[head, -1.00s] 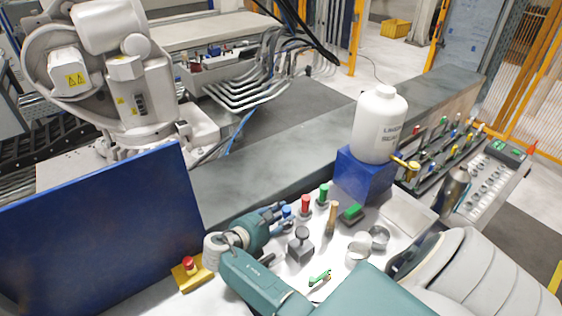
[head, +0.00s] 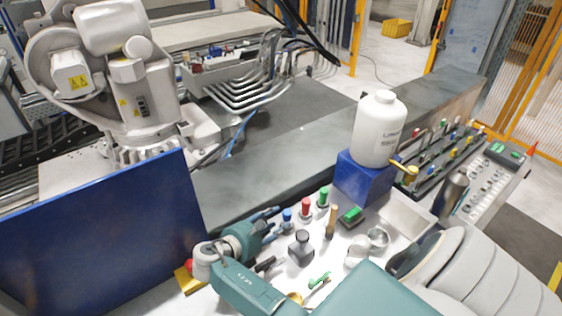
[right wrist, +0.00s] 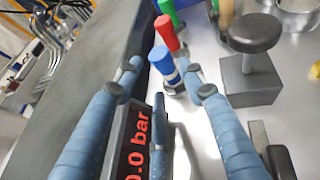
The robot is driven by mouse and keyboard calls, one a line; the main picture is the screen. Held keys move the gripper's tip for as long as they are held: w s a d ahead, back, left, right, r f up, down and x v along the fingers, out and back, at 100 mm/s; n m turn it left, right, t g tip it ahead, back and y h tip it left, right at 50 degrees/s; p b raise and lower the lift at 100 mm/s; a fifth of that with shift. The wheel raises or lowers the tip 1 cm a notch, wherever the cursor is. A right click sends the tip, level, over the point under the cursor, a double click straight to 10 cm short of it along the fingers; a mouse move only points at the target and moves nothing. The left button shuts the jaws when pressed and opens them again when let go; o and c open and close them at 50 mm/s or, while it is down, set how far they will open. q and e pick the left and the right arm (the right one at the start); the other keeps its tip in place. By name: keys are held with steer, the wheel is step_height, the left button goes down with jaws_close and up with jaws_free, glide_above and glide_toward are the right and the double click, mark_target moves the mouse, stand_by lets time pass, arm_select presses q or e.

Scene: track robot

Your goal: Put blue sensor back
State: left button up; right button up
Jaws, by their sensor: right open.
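The blue sensor (head: 287,215) stands upright on the light worktop, at the left end of a row with a red sensor (head: 305,207) and a green sensor (head: 323,197). In the right wrist view the blue sensor (right wrist: 163,61) shows its blue cap and metal body just beyond and between my fingertips. The red sensor (right wrist: 167,33) stands behind it. My right gripper (head: 275,221) is open and empty, with its fingers pointing toward the blue sensor and apart from it. The foot of the blue sensor is hard to make out. My left gripper is not in view.
A display reading "0.0 bar" (right wrist: 137,145) lies below my fingers. A grey block with a round knob (head: 301,247) stands close to the right. A white bottle (head: 379,130) sits on a blue box (head: 362,178). A blue panel (head: 100,235) rises at the left.

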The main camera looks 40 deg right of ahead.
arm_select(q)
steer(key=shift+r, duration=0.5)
arm_select(e)
steer(key=v, duration=0.8)
steer(key=shift+a, duration=0.15)
